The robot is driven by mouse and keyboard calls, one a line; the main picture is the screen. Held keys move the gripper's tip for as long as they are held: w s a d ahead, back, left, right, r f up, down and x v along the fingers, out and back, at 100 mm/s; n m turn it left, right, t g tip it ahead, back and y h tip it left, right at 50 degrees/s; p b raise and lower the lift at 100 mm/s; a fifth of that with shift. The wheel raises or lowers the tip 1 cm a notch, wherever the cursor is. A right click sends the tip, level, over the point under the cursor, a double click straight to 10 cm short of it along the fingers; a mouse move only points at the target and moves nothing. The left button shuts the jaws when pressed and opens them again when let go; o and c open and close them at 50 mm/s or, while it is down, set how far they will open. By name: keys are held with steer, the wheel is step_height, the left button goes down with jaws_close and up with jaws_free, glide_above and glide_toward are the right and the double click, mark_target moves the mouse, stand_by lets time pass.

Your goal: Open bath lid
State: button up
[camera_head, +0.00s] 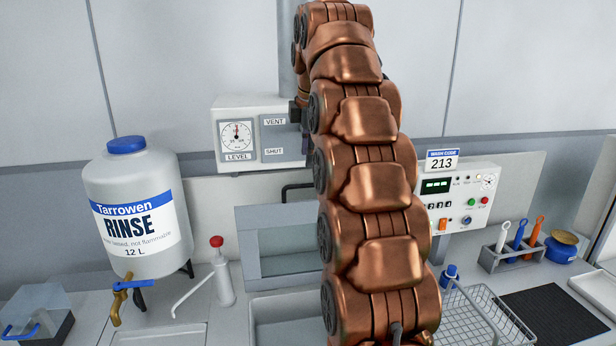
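A grey-framed panel with a pale see-through middle (249,226) stands tilted up behind a sunken basin (265,303). They look like the bath lid and the bath, with the lid raised. My copper arm covers the right part of both. My arm rises from the bottom edge to the top and bends down behind itself. What looks like the dark end of my gripper (302,122) shows at the right edge of the VENT/SHUT box, well above the lid. Its fingers are mostly hidden, and I cannot tell whether it touches the box.
The box with a LEVEL gauge and VENT/SHUT plate (228,160) hangs on the wall. A rinse tank (105,185) and red-capped bottle (222,280) stand left. A control panel (478,210), wire basket (485,310), tool rack (510,258) and black mat (555,315) are right.

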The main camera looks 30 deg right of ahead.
steer(key=x, duration=0.7)
steer(key=shift+f, duration=0.3)
steer(key=shift+d, duration=0.1)
jaws_close()
stand_by(0.4)
stand_by(0.4)
